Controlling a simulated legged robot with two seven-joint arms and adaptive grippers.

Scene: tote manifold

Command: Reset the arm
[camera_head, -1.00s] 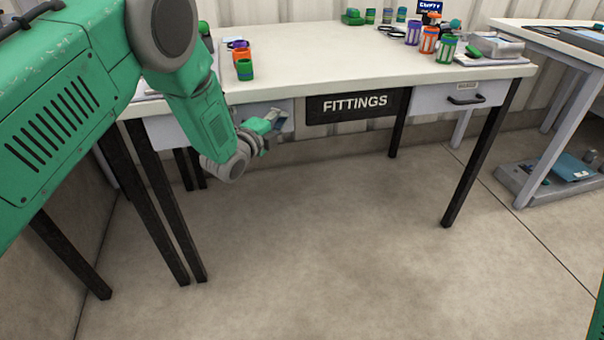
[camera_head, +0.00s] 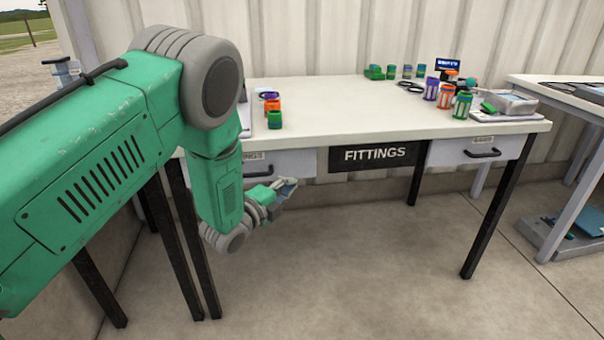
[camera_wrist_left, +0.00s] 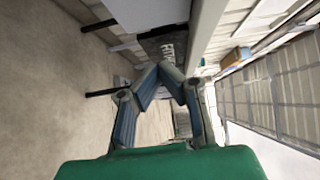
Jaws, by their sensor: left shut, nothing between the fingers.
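My left arm comes in from the left in the head view, green with grey joints, bent downward at the elbow. My left gripper (camera_head: 288,187) is in front of the white table (camera_head: 340,110), below its top and close to the left drawer front (camera_head: 300,162). In the left wrist view the gripper (camera_wrist_left: 168,68) has its blue-padded fingers angled together at the tips, with nothing between them. The gripper holds nothing. My right gripper is not in view.
Several coloured fittings (camera_head: 274,120) stand at the table's left, with more (camera_head: 461,106) at its right beside a grey tray (camera_head: 512,103). A FITTINGS sign (camera_head: 375,154) hangs under the front edge. A second table (camera_head: 570,90) stands at right. The floor (camera_head: 340,270) ahead is clear.

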